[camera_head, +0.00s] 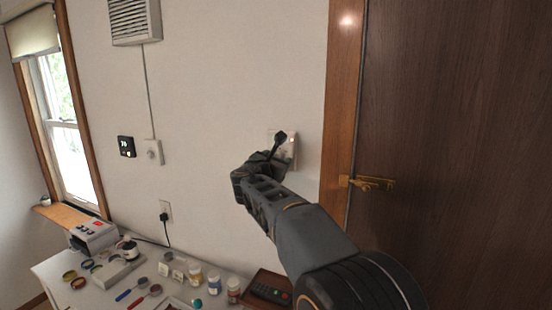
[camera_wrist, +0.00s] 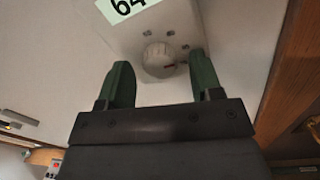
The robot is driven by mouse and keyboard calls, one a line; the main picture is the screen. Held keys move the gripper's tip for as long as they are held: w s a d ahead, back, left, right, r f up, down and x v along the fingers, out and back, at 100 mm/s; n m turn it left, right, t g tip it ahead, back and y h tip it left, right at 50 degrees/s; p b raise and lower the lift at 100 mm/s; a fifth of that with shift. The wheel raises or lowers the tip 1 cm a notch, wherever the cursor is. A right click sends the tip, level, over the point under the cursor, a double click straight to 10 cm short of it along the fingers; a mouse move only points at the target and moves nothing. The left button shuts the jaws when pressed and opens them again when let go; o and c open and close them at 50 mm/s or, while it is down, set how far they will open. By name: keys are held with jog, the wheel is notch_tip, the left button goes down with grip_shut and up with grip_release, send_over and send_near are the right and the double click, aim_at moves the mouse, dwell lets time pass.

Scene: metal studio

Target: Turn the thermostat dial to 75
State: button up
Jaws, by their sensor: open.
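In the wrist view a round pale dial (camera_wrist: 158,60) with a small dark reddish mark on its right side sits on a white wall unit (camera_wrist: 195,22). A pale green panel (camera_wrist: 123,7) reading "64" shows above it, partly cut off by the top edge. My gripper (camera_wrist: 160,62) is open, with one green finger to each side of the dial; I cannot tell whether either finger touches it. In the head view my gripper (camera_head: 279,146) is at the wall unit (camera_head: 291,142) left of the door frame and hides most of it, including the dial.
A black wall display (camera_head: 126,146) and a white knob plate (camera_head: 153,152) are farther left. A brown door with a brass handle (camera_head: 372,183) is to the right. A white table (camera_head: 55,265) with jars, tools and a tray (camera_head: 268,283) stands below.

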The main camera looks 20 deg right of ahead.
jog(key=shift+w+d, duration=0.15)
jog(key=shift+c, duration=0.2)
jog(key=c, duration=0.9)
jog(key=shift+f, duration=0.1)
jog(key=shift+b, duration=0.45)
jog(key=shift+m+h+b, duration=0.35)
jog(key=shift+m+b, duration=3.65)
jog(key=shift+m, duration=0.75)
jog(key=shift+m+h+b, duration=0.35)
jog(key=shift+m+b, duration=3.65)
jog(key=shift+m, duration=0.75)
jog(key=shift+o, duration=0.2)
